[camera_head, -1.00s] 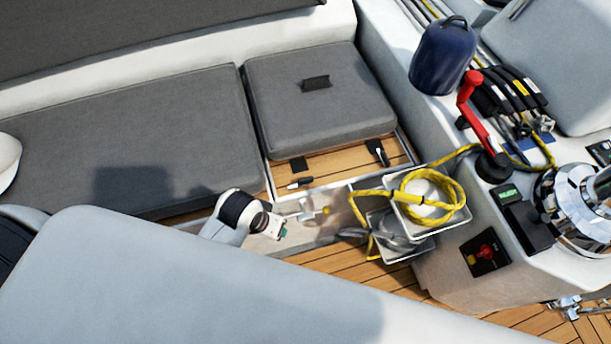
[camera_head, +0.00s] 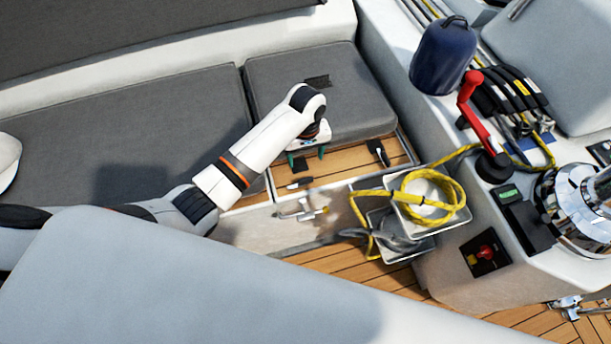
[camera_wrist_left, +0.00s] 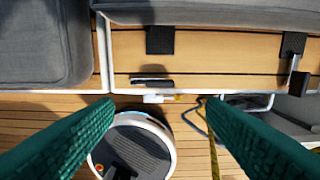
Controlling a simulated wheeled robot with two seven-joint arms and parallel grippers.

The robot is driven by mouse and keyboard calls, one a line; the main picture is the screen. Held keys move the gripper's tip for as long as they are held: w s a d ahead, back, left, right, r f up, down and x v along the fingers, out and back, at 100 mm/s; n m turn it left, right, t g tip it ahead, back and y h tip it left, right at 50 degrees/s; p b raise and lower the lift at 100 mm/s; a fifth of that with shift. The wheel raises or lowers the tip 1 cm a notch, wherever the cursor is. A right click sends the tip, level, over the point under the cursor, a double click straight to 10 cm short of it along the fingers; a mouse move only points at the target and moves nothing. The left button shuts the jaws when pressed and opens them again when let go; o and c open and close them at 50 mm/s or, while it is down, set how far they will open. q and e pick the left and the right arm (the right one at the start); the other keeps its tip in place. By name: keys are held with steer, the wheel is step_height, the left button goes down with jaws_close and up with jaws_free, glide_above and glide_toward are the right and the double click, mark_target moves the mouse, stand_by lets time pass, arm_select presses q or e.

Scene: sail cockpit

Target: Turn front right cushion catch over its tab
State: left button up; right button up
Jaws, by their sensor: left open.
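The smaller grey seat cushion (camera_head: 352,108) lies on the wooden bench. Two black tabs hang at its front edge. Below the left tab (camera_wrist_left: 160,40) a black catch (camera_wrist_left: 151,81) lies sideways, clear of it; this catch also shows in the head view (camera_head: 299,183). At the right tab (camera_wrist_left: 293,42) a catch with a metal stem and black handle (camera_wrist_left: 298,83) points outward; it also shows in the head view (camera_head: 378,152). My left gripper (camera_head: 309,154), with green fingers, is open and empty, above the bench near the left tab. My right gripper is out of view.
A larger grey cushion (camera_head: 150,125) lies to the left. Bins with coiled yellow rope (camera_head: 430,200) stand right of the bench front. A winch handle (camera_head: 470,95) in red rises from the coaming. A latch (camera_head: 303,211) projects from the bench front.

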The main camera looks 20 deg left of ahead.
mark_target(306, 178)
arm_select(q)
step_height(306, 178, down, 12)
steer(key=shift+r+b, duration=0.2)
steer(key=shift+b, duration=0.95)
steer(key=shift+c, duration=0.4)
steer(key=c, duration=0.9)
